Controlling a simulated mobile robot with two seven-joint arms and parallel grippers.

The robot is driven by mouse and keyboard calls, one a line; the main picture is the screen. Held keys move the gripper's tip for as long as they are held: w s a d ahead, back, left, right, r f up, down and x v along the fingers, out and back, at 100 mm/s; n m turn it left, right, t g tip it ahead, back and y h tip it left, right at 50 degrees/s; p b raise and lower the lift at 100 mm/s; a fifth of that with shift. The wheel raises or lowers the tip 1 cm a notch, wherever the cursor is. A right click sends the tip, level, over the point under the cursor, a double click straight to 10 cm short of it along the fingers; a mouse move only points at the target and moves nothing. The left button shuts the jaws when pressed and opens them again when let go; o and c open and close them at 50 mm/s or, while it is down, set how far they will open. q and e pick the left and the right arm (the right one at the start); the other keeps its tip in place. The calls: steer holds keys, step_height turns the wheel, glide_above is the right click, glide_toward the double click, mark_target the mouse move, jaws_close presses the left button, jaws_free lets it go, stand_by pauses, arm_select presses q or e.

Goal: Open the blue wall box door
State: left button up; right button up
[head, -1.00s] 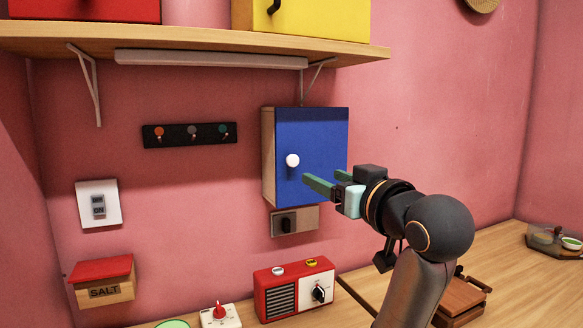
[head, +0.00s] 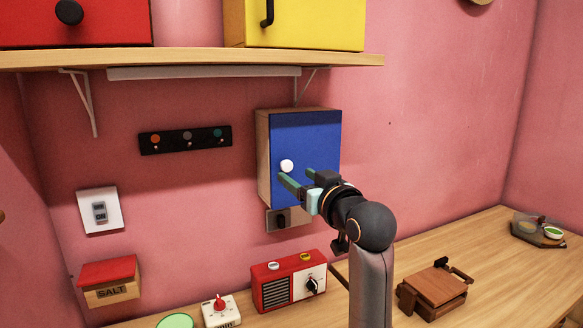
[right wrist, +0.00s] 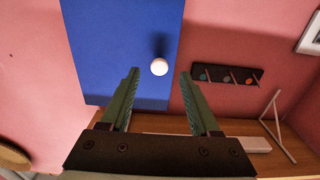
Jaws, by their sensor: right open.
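The blue wall box door (head: 312,145) is shut on its wooden box on the pink wall. Its round white knob (head: 287,166) sits near the door's left edge. My right gripper (head: 299,178) is open in front of the door, its green fingers by the knob. In the right wrist view the knob (right wrist: 159,67) shows beyond and between the open fingertips (right wrist: 160,72), with nothing held. The blue door (right wrist: 120,50) fills the upper left there. I cannot tell whether a finger touches the knob. My left gripper is not in view.
A wooden shelf (head: 200,57) runs above the box. A grey switch plate (head: 289,217) is just below it. A black hook rack (head: 186,139) hangs to the left. A red radio (head: 288,280) stands on the counter below.

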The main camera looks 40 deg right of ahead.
mark_target(288, 169)
steer(key=shift+x, duration=2.05)
jaws_close()
